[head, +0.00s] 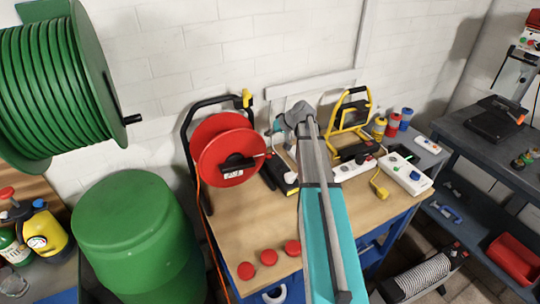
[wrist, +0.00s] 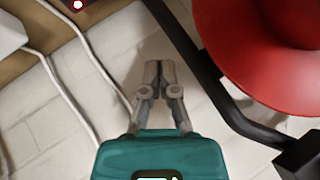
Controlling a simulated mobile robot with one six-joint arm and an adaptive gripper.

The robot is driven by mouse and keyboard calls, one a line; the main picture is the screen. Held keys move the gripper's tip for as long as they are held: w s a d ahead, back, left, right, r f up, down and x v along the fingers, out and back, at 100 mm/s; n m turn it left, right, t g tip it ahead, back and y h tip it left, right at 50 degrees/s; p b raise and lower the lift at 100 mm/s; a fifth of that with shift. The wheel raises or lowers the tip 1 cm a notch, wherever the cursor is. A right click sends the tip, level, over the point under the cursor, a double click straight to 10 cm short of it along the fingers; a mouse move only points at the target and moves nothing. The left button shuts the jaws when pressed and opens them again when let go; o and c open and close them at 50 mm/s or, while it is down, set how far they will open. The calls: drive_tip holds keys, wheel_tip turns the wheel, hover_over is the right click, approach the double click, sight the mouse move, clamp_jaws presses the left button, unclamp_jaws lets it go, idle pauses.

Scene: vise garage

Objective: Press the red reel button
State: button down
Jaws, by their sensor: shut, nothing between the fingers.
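The red reel (head: 222,148) stands on the wooden workbench in a black frame, with a black crank and a small white label on its face. In the wrist view, the red reel (wrist: 275,45) fills the upper right, with a black frame tube (wrist: 215,85) beside it. My gripper (wrist: 153,65) is shut and empty, apart from the reel and left of the tube. In the head view my own arm largely hides the gripper. Three round red caps (head: 269,257) sit along the bench's front edge; I cannot tell which one, if any, is the reel's button.
A yellow work lamp (head: 350,115) and white power strips (head: 405,174) stand right of my arm. A large green hose reel (head: 55,90) and a green barrel (head: 135,235) are at left. Pale cables (wrist: 80,65) cross the wrist view's left side. Bare bench lies before the reel.

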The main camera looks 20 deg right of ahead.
sight(270, 157)
drive_tip(key=shift+s+d+f, duration=0.1)
drive_tip(key=shift+d+f, duration=0.05)
wheel_tip(270, 157, down, 8)
drive_tip(key=b, duration=0.8)
drive_tip(key=shift+f+b, duration=0.25)
drive_tip(key=shift+b, duration=0.15)
idle(1.4)
drive_tip(key=shift+f+b, duration=0.4)
